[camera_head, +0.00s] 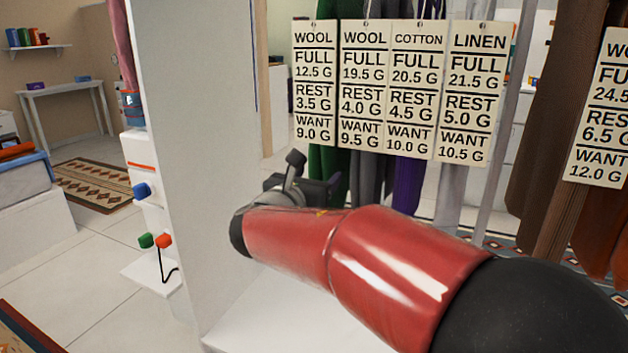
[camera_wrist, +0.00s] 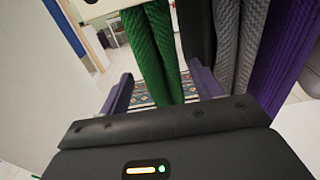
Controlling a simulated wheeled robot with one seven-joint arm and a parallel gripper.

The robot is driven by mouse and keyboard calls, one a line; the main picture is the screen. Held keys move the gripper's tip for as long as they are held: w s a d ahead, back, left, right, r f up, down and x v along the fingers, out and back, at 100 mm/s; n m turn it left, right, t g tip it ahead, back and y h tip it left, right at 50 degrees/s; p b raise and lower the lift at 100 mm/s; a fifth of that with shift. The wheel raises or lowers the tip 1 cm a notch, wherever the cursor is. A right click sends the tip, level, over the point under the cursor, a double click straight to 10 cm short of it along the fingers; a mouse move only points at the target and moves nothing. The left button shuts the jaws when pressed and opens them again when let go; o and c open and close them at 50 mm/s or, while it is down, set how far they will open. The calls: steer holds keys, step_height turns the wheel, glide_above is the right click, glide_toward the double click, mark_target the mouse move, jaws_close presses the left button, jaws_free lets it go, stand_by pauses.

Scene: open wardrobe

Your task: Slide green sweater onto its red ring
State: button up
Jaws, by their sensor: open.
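The green sweater (camera_wrist: 152,45) hangs as long knitted folds in the wrist view. Its lower part also shows in the head view (camera_head: 326,168), under the leftmost tag (camera_head: 315,85), which reads wool, full 12.5 G, rest 3.5 G, want 9.0 G. My gripper (camera_wrist: 161,75) is open, with one finger on each side of the green folds. I cannot tell whether either finger touches them. In the head view my gripper (camera_head: 318,188) is partly hidden by my arm, in front of the hanging clothes. No red ring can be made out in either view.
Dark and grey garments (camera_wrist: 226,45) and a purple garment (camera_wrist: 283,60) hang close to the right of the green one. More tags (camera_head: 420,90) hang in a row. A white panel (camera_head: 200,150) stands left of my arm. Brown garments (camera_head: 548,150) hang further right.

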steer(key=x, duration=0.6)
steer(key=shift+w, duration=0.15)
jaws_close()
steer(key=w+a+p, duration=0.3)
steer(key=w+a, duration=0.1)
steer(key=a, duration=0.7)
steer(key=w+a+p, duration=0.4)
steer(key=a, duration=0.7)
steer(key=c, duration=0.6)
jaws_free()
steer(key=shift+w+a, duration=0.1)
steer(key=shift+a, duration=0.15)
steer(key=o, duration=0.6)
steer(key=shift+d, duration=0.1)
steer(key=shift+c, duration=0.2)
